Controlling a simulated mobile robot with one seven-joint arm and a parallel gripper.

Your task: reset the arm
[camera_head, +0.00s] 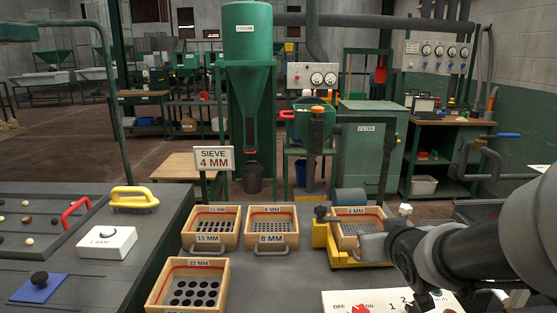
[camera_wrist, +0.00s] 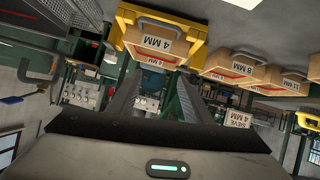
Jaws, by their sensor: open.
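My gripper (camera_wrist: 153,100) shows in the wrist view as two dark fingers standing apart, with nothing held between them. The wrist view is upside down. In the head view my arm comes in from the right edge over the table, and its end is largely hidden behind its own links. The 4 MM sieve box (camera_head: 358,228) sits in a yellow frame (camera_head: 322,237) just left of my arm. The wrist view also shows the 4 MM box (camera_wrist: 158,45) beyond the fingers, apart from them.
An 8 MM box (camera_head: 271,240), an 11 MM box (camera_head: 207,239) and a 22 MM box (camera_head: 168,294) stand on the grey table. A white panel (camera_head: 345,301) with a red knob lies near my arm. A SIEVE 4 MM sign (camera_head: 214,158) stands behind. Bare tabletop lies front centre.

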